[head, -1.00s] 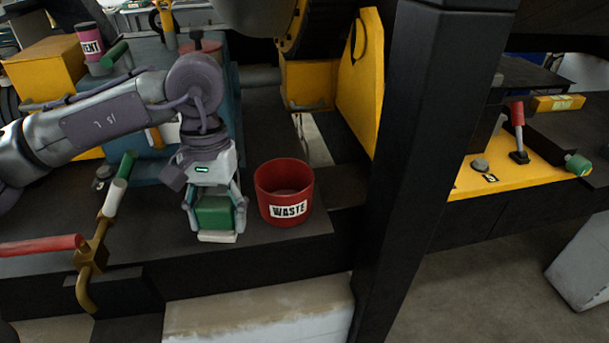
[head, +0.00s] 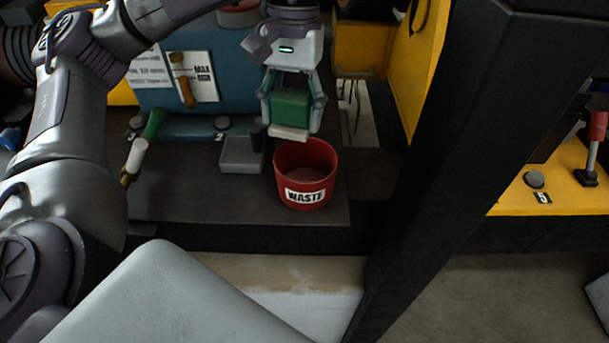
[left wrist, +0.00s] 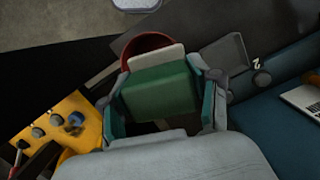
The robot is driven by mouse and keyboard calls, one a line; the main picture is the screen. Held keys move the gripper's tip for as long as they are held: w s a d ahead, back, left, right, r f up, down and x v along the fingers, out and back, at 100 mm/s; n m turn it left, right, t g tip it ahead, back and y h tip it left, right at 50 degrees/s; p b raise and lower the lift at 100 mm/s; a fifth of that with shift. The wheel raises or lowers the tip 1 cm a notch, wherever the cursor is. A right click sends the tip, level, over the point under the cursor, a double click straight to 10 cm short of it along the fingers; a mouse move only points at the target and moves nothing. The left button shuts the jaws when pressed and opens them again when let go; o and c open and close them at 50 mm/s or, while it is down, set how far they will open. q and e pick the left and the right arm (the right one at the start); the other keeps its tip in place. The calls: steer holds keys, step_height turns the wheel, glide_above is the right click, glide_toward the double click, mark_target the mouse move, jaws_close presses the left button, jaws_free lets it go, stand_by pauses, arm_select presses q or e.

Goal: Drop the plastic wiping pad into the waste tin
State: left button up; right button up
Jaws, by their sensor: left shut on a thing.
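The wiping pad (head: 291,107) is a green block with a pale lower layer. My left gripper (head: 291,115) is shut on it and holds it upright, with one finger on each side. The red waste tin (head: 305,177), labelled WASTE, stands on the dark bench below. In the head view the pad's pale lower edge is just above the tin's back rim. The left wrist view shows the pad (left wrist: 160,92) between the fingers, covering part of the tin's red rim (left wrist: 146,42). My right gripper is not in view.
A thick black post (head: 450,150) rises to the right. Bare bench (head: 200,205) lies left of the tin.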

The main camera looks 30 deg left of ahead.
arm_select(q)
steer(key=f, duration=0.1)
steer(key=f+b, duration=0.1)
steer(key=shift+w+f, duration=0.3)
steer(key=shift+f, duration=0.05)
steer(key=shift+w+f, duration=0.1)
steer(key=shift+f, duration=0.35)
steer(key=o, duration=0.7)
steer(key=shift+s, duration=0.2)
steer(key=shift+c, duration=0.2)
steer(key=o, duration=0.5)
steer(key=shift+w, duration=0.1)
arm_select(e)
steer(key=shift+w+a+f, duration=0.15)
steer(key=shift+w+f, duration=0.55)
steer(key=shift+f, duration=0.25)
arm_select(q)
steer(key=r, duration=0.4)
steer(key=w+r, duration=0.1)
steer(key=r, duration=0.7)
steer(key=shift+w+a, duration=0.2)
steer(key=shift+w, duration=0.15)
